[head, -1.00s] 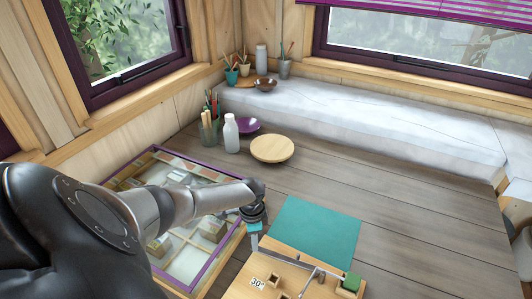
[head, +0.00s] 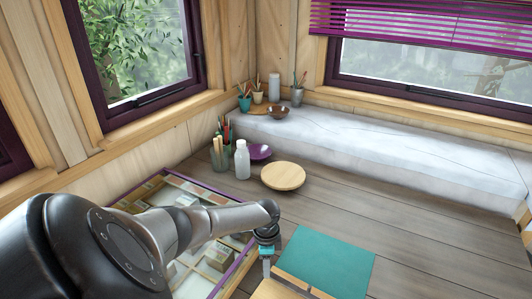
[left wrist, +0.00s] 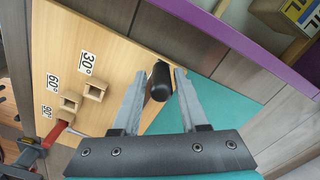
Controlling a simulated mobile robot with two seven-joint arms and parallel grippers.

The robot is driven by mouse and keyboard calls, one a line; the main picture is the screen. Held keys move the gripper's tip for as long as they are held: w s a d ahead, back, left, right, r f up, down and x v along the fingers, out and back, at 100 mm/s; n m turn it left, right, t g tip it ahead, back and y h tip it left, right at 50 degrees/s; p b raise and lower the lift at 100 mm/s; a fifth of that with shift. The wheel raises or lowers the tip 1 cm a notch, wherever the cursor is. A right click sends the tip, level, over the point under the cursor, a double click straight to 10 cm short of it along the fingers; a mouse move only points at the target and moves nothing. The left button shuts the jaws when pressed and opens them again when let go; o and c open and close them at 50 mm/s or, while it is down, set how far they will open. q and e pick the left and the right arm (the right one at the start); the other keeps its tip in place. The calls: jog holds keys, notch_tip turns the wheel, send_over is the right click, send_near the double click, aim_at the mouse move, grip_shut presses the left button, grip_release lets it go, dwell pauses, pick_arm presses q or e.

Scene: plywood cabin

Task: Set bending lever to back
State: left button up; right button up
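The bending board (left wrist: 75,30) is light wood with labels 30°, 60° and 90° beside small square wooden blocks in the left wrist view. In the head view only its edge (head: 285,290) shows at the bottom. A black cylindrical handle (left wrist: 160,78), apparently the bending lever's, stands between the fingers of my left gripper (left wrist: 162,76). The fingers are apart, with a visible gap on each side of the handle. In the head view my left gripper (head: 266,266) points down near the board. The rest of the lever is hidden. My right gripper is not in view.
A teal mat (head: 325,262) lies beside the board. A purple-framed glass-topped case (head: 238,270) is left of it. A white bottle (head: 242,160), a glass of brushes (head: 221,155), a purple bowl (head: 259,152) and a round wooden plate (head: 283,176) stand behind. The right tabletop is clear.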

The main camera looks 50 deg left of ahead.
pick_arm(q)
jog(key=shift+o, duration=1)
jog(key=shift+a+r, duration=0.1)
notch_tip(320, 180, up, 15)
jog(key=p, duration=0.2)
